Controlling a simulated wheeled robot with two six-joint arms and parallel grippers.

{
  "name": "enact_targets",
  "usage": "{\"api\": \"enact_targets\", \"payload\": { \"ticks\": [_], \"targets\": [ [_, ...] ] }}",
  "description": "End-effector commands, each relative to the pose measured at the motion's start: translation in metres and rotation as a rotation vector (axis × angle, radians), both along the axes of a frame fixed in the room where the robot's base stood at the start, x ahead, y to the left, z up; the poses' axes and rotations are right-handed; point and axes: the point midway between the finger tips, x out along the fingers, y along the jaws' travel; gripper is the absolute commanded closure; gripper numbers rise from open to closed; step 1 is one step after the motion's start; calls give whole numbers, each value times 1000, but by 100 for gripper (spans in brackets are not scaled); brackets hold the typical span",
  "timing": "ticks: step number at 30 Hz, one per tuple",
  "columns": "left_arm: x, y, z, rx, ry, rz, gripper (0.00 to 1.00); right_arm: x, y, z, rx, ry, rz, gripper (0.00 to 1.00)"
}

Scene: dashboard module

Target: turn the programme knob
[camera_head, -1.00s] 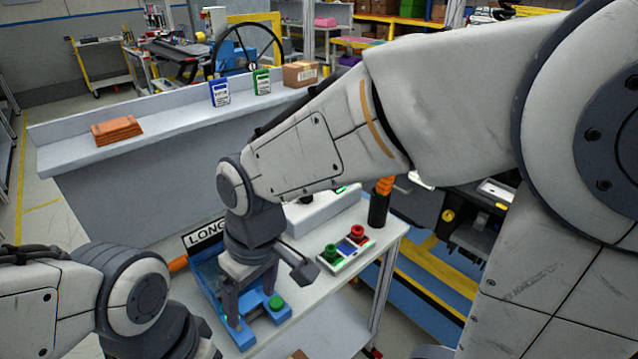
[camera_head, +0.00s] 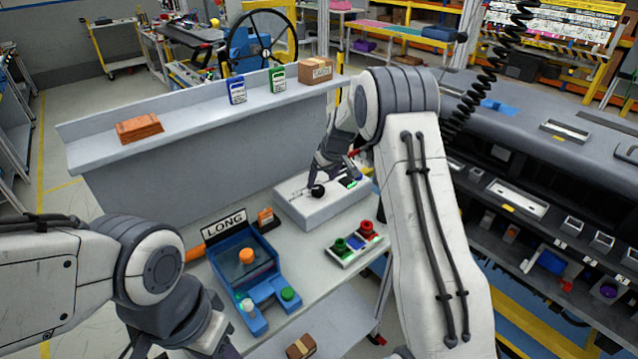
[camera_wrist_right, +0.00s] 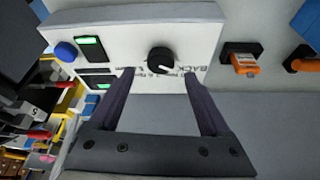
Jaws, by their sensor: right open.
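The programme knob (camera_head: 317,190) is black and round, on top of a white module box (camera_head: 325,211) on the bench. In the right wrist view the knob (camera_wrist_right: 160,61) shows a white pointer mark and faces my camera on the white panel (camera_wrist_right: 200,35). My right gripper (camera_wrist_right: 160,76) is open, its two fingers spread to either side just short of the knob, with nothing visible between them. In the head view the right gripper (camera_head: 322,172) is over the box beside the knob. My left gripper (camera_head: 222,346) is at the bottom edge, its jaws mostly hidden.
The panel also has a blue button (camera_wrist_right: 65,52) and green-lit displays (camera_wrist_right: 89,48).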

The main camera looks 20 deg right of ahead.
Motion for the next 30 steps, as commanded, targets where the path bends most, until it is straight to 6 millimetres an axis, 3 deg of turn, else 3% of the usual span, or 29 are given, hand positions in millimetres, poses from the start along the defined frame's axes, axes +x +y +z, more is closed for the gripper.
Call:
{"api": "enact_targets", "payload": {
  "ticks": [3, 9, 19, 25, 26, 30],
  "targets": [
    [0, 0, 8, 0, 0, 0, 50, 7, 2, -18, 1, 2, -1, 19],
    [0, 0, 11, 0, 0, 0, 50, 15, 4, -36, 0, 0, 0, 19],
    [0, 0, 11, 0, 0, 0, 50, 16, 4, -40, 0, -1, 0, 19],
    [0, 0, 11, 0, 0, 0, 50, 16, 4, -39, 1, -1, -1, 96],
    [0, 0, 11, 0, 0, 0, 50, 16, 4, -39, 1, -1, -1, 100],
    [0, 0, 12, 0, 0, 0, 50, 16, 4, -39, 1, 0, -5, 100]
  ]
}}
